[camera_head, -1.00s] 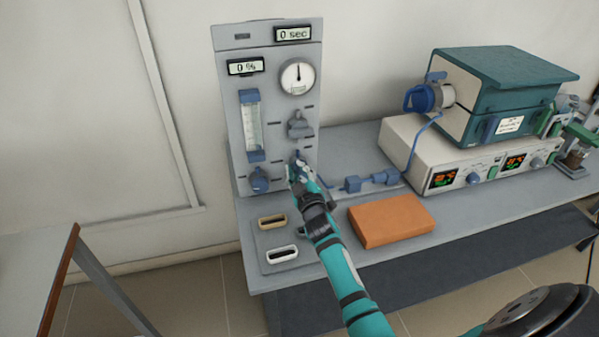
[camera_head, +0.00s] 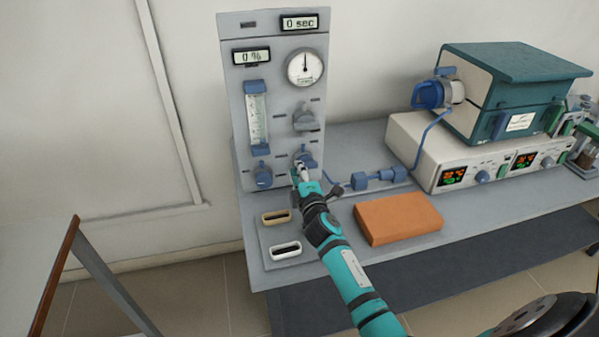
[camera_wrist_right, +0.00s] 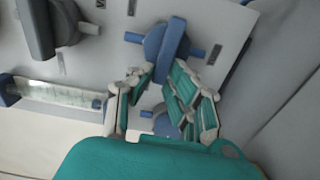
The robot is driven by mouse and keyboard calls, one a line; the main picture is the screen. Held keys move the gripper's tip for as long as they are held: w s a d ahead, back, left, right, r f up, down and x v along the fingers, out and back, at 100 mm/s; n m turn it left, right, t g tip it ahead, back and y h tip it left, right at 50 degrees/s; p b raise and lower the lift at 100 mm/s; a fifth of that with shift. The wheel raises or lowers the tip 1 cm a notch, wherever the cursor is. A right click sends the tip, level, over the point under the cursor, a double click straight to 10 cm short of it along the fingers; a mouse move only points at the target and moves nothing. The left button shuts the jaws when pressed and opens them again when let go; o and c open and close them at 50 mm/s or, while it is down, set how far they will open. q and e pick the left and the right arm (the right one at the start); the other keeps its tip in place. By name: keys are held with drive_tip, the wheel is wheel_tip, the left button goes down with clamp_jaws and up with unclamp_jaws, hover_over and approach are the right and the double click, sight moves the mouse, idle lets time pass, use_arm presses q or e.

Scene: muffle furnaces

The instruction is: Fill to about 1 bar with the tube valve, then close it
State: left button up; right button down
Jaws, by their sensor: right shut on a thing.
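The gas panel (camera_head: 232,120) stands upright at the back left of the bench. Its round dial gauge (camera_head: 304,68) has the needle pointing about straight up; its numbers are too small to read. The blue tube valve (camera_head: 309,158) is low on the panel's right side, mostly behind my right gripper (camera_head: 300,175). In the right wrist view the valve's blue handle (camera_wrist_right: 173,42) is between the fingers of my right gripper (camera_wrist_right: 160,82), which is shut on it. My left gripper is not in view.
A second blue knob (camera_head: 262,175), a flow tube (camera_head: 258,120) and a grey knob (camera_head: 306,118) are on the panel. A blue fitting (camera_head: 380,177) lies on the bench. An orange block (camera_head: 398,218) lies right of my arm. The furnace (camera_head: 510,95) stands farther right.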

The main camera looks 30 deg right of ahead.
drive_tip(key=shift+f+n, duration=0.2)
drive_tip(key=shift+n, duration=0.3)
drive_tip(key=c, duration=1.3)
unclamp_jaws()
drive_tip(key=v, duration=1.2)
drive_tip(key=shift+a+r, duration=0.1)
